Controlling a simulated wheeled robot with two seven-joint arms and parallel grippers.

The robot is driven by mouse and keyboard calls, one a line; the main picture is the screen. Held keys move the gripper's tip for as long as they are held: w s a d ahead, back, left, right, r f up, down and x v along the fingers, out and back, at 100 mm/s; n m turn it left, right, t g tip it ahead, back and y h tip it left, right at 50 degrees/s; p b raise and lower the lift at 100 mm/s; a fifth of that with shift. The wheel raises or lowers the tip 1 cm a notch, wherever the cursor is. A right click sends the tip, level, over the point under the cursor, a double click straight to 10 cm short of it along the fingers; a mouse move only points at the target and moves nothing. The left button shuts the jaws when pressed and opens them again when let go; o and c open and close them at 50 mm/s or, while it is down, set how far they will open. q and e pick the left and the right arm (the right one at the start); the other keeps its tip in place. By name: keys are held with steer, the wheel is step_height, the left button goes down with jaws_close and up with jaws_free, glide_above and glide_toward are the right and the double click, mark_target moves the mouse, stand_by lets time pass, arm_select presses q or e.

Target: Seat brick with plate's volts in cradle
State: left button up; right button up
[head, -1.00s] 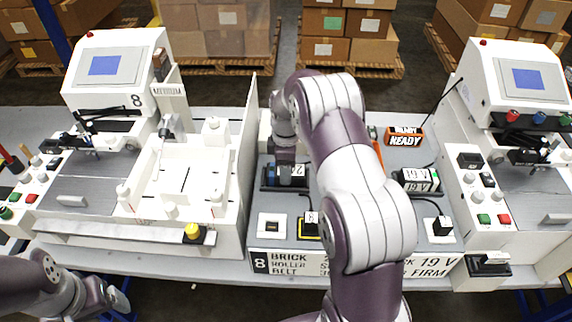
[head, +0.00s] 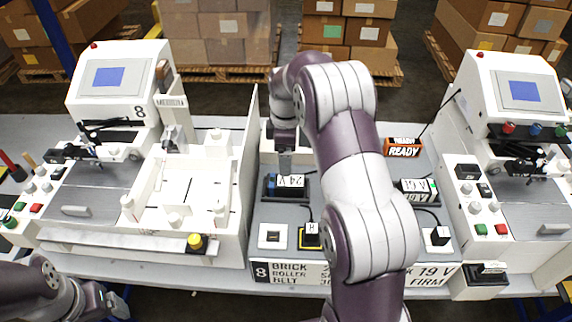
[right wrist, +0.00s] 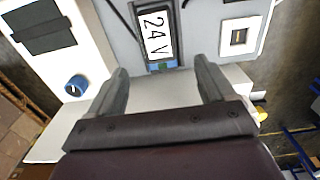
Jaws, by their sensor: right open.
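A second brick labelled 19 V (head: 418,186) lies farther right, partly behind my right arm. The front plate (head: 290,272) reads "8 BRICK ROLLER BELT" and, at its right end, "19 V FIRM"; my arm hides its middle. I cannot tell which part is the cradle.
A white square socket (head: 272,236) and a yellow-edged black block (head: 310,236) sit at the panel front. A thin upright divider (head: 249,150) separates the left machine's white tray. Another machine stands right.

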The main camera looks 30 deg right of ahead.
steer(key=s+a+r+m, duration=0.1)
steer(key=s+a+m, duration=0.4)
steer(key=s, duration=0.5)
steer(key=s+a+r+m+t+p, duration=0.1)
steer(key=s+a+m, duration=0.5)
steer(key=s, duration=0.3)
steer(key=shift+s+a+r, duration=0.35)
steer(key=shift+a, duration=0.15)
